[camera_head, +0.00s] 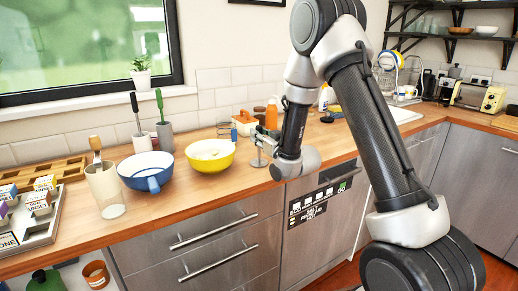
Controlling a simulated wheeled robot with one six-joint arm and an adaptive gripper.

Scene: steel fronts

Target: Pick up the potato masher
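A small metal utensil with an upright stem and a round flat foot (258,161), which looks like the potato masher, stands on the wooden counter right of the yellow bowl. My arm comes down from the upper right to the counter's front edge. My gripper (266,138) is a small dark shape left of my wrist, close to the top of the utensil. The wrist and the small size hide the fingers' state. I cannot tell whether the fingers touch the utensil.
A yellow bowl (210,155) and a blue pan (147,171) stand left of the utensil. Behind are an orange bottle (271,113) and an orange-and-white container (245,123). A beige canister (104,189), a glass and a tray (38,232) are farther left. Drawers front the counter (205,196).

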